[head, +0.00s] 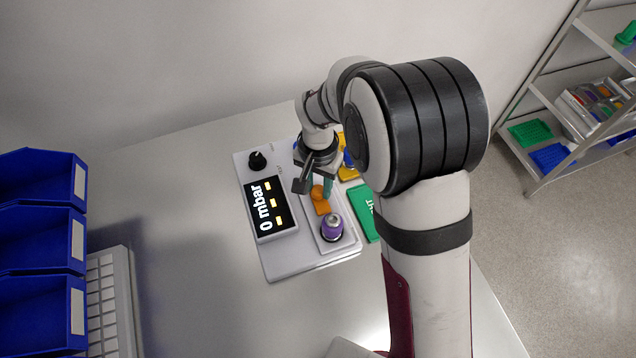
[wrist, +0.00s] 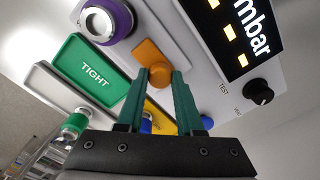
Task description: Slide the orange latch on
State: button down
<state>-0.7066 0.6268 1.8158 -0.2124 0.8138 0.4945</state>
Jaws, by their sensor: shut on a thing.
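The display (head: 270,209) reads 0 mbar, beside a black knob (head: 257,161). The purple-ringed port (head: 332,227) stands close to the latch. A green TIGHT tray (wrist: 90,72) and a yellow tray (head: 347,171) lie alongside. Blue bins (head: 40,240) stand at the left.

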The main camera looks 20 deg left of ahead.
aim_at(323, 207)
dwell(0.6)
jog(key=shift+s+d, duration=1)
jog(key=shift+d, duration=0.05)
jog(key=c, duration=0.5)
grip_release()
jog(key=shift+r, duration=0.15)
notch_tip(323, 207, up, 16)
jog(key=shift+f, duration=0.25)
